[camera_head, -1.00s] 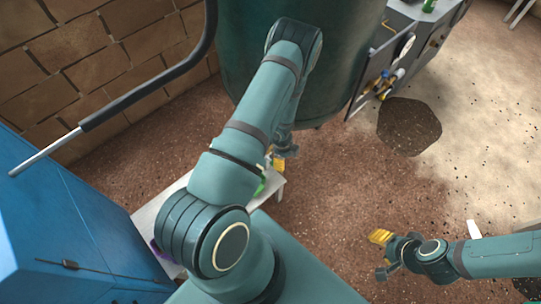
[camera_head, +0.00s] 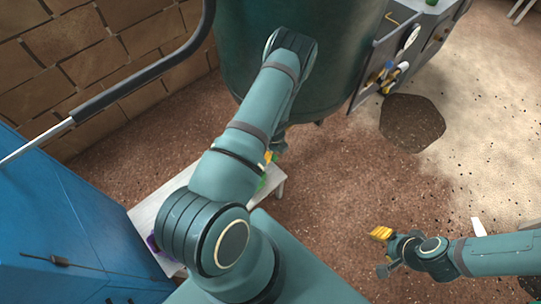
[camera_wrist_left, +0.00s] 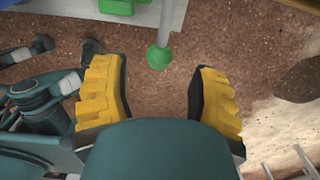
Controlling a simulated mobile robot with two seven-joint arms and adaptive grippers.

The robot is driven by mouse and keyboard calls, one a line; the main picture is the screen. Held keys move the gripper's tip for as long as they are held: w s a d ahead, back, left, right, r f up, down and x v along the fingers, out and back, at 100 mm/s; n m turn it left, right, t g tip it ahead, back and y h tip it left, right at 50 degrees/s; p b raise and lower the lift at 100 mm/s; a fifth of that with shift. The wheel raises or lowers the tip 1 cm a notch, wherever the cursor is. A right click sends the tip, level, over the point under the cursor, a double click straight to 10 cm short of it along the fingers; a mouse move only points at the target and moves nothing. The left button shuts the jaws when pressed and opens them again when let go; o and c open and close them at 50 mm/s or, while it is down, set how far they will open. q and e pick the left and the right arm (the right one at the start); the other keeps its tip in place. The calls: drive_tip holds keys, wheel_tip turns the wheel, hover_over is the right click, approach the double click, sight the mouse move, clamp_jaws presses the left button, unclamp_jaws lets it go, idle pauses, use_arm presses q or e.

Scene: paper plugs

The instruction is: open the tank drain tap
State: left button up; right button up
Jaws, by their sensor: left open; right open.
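The dark green tank (camera_head: 335,75) stands at the top middle of the head view, its lower rim partly behind my left arm. I cannot make out its drain tap for certain. My left gripper (camera_wrist_left: 157,88) is open and empty in the left wrist view. A green round knob (camera_wrist_left: 159,57) on a pale stem shows beyond its fingers, apart from them; I cannot tell whether it belongs to the tap. In the head view my left gripper is mostly hidden below the tank. My right gripper (camera_head: 382,252) is open and empty over the floor at lower right.
A white bench (camera_head: 150,213) with green and purple items stands beside my left arm. A blue cabinet (camera_head: 65,225) is at left, with a black-gripped bar (camera_head: 150,85) above it. A grey cabinet (camera_head: 385,50) adjoins the tank. Floor on the right is largely clear.

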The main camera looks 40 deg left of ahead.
sight(274, 156)
use_arm(q)
drive_tip(key=shift+f, duration=0.3)
drive_tip(key=shift+f+b, duration=0.75)
drive_tip(key=shift+f, duration=1.1)
drive_tip(key=c, duration=0.8)
drive_tip(key=shift+c, duration=0.2)
